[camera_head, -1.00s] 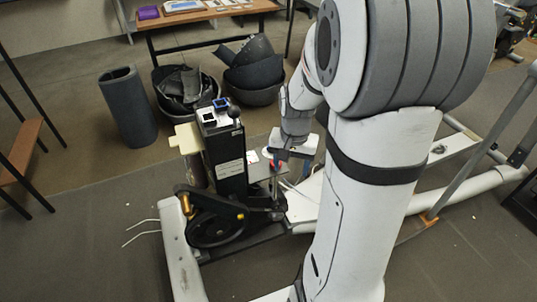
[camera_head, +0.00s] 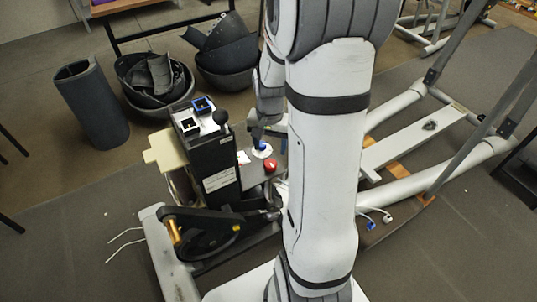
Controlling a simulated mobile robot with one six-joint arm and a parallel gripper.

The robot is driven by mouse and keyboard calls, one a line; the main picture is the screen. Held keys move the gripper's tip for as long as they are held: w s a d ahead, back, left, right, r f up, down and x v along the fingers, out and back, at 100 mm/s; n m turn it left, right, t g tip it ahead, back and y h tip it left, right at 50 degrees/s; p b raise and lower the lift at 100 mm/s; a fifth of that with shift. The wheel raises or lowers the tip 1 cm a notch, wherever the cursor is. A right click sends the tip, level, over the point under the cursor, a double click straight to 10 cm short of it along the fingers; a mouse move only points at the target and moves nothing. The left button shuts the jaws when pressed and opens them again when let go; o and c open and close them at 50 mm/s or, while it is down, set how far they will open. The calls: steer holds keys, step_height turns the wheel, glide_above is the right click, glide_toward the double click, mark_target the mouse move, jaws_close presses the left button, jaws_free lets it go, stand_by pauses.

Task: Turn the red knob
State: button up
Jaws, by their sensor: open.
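The red knob (camera_head: 270,165) is a small round red piece on the grey plate of the machine, to the right of the black upright box, and is in clear view. Behind it, a small blue piece on a white round base (camera_head: 262,149) sits on the same plate. My gripper (camera_head: 257,137) points down just behind the blue piece, apart from the red knob. It is small and partly hidden by my arm; it is open, and I see nothing held in it.
The black upright box (camera_head: 212,160) carries a black ball-topped lever (camera_head: 221,118) and small switches on top. A black flywheel (camera_head: 205,238) stands in front. White frame tubes (camera_head: 408,188) extend right. Dark bins (camera_head: 155,82) stand behind on open floor.

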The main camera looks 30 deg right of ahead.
mark_target(270, 163)
step_height(270, 163, down, 7)
steer(key=shift+f+b, duration=0.1)
steer(key=shift+b, duration=0.5)
steer(key=shift+c, duration=0.2)
steer(key=c, duration=0.9)
